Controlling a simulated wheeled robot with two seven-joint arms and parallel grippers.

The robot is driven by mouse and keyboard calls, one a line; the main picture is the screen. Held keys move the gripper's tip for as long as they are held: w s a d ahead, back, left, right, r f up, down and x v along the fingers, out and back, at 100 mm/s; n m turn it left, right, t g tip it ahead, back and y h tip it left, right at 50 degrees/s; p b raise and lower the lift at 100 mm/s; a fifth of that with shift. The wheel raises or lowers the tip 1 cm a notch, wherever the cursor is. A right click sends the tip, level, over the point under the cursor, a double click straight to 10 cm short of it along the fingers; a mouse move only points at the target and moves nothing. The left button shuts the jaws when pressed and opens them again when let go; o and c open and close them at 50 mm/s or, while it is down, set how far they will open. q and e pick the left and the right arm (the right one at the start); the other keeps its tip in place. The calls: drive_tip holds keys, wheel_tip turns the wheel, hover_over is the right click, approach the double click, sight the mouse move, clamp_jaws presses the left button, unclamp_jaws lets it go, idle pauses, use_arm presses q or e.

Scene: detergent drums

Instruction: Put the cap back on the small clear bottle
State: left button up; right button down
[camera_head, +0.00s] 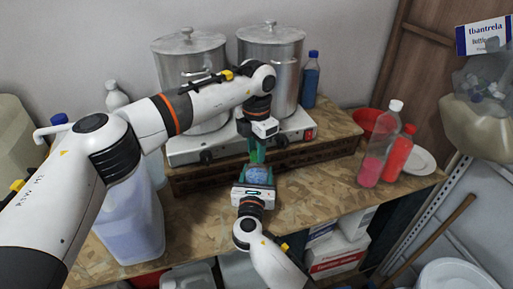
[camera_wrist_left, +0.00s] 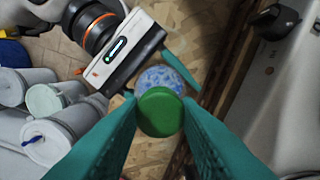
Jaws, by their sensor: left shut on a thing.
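My left gripper (camera_wrist_left: 160,108) is shut on a green cap (camera_wrist_left: 160,113), held between its teal fingertips. In the head view this gripper (camera_head: 257,152) points down, just above a round blue-and-white speckled thing (camera_head: 257,174). That thing looks like the small bottle and also shows behind the cap in the left wrist view (camera_wrist_left: 165,78). The cap hides part of it, and I cannot tell whether they touch. My right gripper (camera_head: 256,178) comes from the front with its fingers on either side of the bottle.
Two steel pots (camera_head: 272,60) stand on a hotplate (camera_head: 300,130) behind. A blue bottle (camera_head: 311,80) is beside them. A pink bottle (camera_head: 380,145), a red bottle (camera_head: 398,155) and a white plate (camera_head: 420,160) are at right. A large jug (camera_head: 130,225) is at left. The board's right front is clear.

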use_arm(q)
drive_tip(key=m, duration=0.8)
drive_tip(key=shift+m, duration=0.4)
drive_tip(key=m, duration=1.2)
drive_tip(key=shift+w+m, duration=0.1)
drive_tip(key=shift+m, duration=0.3)
drive_tip(key=m, duration=1.1)
